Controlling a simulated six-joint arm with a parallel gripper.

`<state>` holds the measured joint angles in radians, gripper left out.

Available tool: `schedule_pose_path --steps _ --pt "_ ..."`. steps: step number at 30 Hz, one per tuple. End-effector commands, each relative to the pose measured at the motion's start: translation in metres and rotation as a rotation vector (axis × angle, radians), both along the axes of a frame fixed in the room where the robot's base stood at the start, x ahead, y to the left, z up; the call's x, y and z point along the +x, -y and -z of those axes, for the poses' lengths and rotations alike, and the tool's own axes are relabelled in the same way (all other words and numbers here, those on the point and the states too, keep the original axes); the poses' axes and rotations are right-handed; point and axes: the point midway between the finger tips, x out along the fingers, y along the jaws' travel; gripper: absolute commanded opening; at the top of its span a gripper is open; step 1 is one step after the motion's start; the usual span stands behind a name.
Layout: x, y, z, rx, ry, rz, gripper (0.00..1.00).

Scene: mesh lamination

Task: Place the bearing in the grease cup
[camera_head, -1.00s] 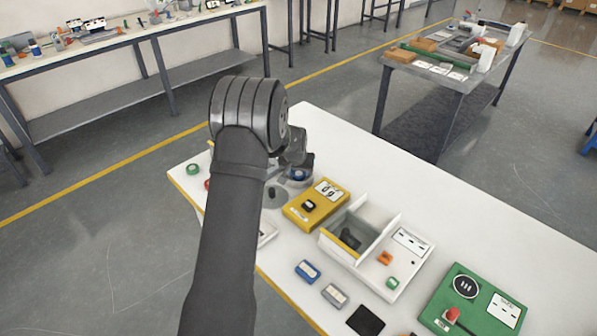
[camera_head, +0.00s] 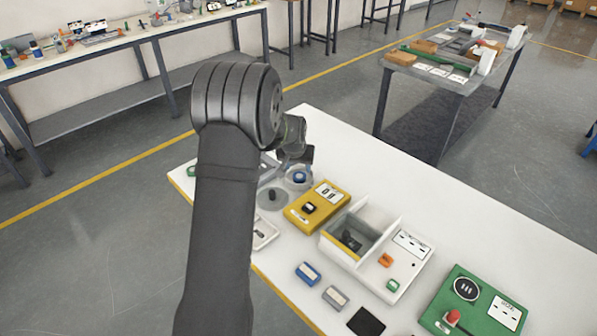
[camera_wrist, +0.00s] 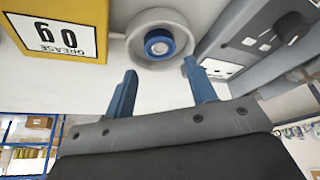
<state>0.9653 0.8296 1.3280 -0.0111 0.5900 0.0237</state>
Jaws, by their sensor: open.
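A round whitish cup (camera_wrist: 135,47), which looks like the grease cup, stands beside the yellow box marked GREASE (camera_wrist: 60,25) in the wrist view. A blue ring with a pale centre, apparently the bearing (camera_wrist: 158,42), sits inside it. Whether it rests fully on the cup's floor is unclear. The head view shows the cup (camera_head: 298,187) with the blue ring (camera_head: 299,175) in it, left of the yellow box (camera_head: 332,208). My gripper (camera_wrist: 160,68) is open, its two blue fingers spread and empty, apart from the ring. In the head view the fingers are mostly hidden.
A grey round dish with a dark post (camera_head: 272,196) stands near the cup. A divided white tray (camera_head: 330,249), a blue block (camera_head: 307,272), a grey block (camera_head: 335,297) and a green panel with a red button (camera_head: 473,310) lie to the right. The table's far right is clear.

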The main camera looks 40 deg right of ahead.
Motion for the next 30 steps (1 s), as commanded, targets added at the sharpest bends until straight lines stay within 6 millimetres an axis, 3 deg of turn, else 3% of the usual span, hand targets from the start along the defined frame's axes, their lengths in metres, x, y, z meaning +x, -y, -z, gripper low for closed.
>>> schedule_pose_path --steps 6,12,24,30 --pt "-0.008 -0.012 -0.036 -0.002 0.001 0.000 0.51" --pt "-0.012 -0.018 -0.051 0.000 0.000 0.000 0.51" --pt "-0.012 -0.019 -0.054 0.001 -0.001 0.000 0.51" --pt "-0.010 -0.015 -0.041 0.003 -0.002 0.000 0.51"
